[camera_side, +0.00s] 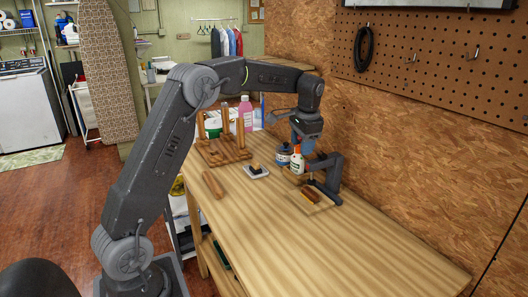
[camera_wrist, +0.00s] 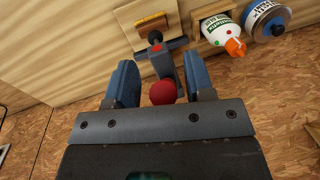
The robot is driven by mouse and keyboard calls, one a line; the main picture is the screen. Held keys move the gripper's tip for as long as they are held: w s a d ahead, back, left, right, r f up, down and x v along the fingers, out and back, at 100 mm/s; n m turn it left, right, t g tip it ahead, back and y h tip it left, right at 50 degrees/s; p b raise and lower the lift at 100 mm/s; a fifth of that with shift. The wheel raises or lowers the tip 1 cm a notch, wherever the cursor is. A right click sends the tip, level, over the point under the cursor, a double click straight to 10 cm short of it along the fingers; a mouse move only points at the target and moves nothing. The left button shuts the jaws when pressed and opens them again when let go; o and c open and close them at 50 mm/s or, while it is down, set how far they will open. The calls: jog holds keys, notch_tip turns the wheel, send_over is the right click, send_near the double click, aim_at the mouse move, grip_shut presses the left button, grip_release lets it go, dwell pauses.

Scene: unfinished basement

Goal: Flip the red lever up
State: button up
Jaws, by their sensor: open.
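The lever's red ball knob (camera_wrist: 163,92) shows in the wrist view, between the two blue fingers of my gripper (camera_wrist: 159,68). A dark grey stem (camera_wrist: 165,66) runs from the knob to a dark bracket. My gripper is open, with gaps between the knob and both fingers; I cannot tell whether anything touches. In the side view my gripper (camera_side: 299,138) points down beside the wall above the dark lever stand (camera_side: 331,174). The knob is mostly hidden there, and the lever's exact tilt is hard to tell.
A white bottle with an orange cap (camera_side: 297,160) and a blue container (camera_side: 284,154) stand close by. A wooden rack (camera_side: 222,152) is farther left. The table's near part is clear.

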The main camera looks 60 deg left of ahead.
notch_tip(320, 180, up, 13)
jog(key=d, duration=0.2)
jog(key=s+d+f+t, duration=0.1)
jog(key=s+d+t, duration=0.1)
jog(key=s+d, duration=0.5)
jog(key=s+d+f+t+h, duration=0.1)
jog(key=s+d+f+t, duration=0.1)
jog(key=s+d, duration=0.6)
jog(key=s, duration=0.7)
jog(key=shift+n, duration=0.4)
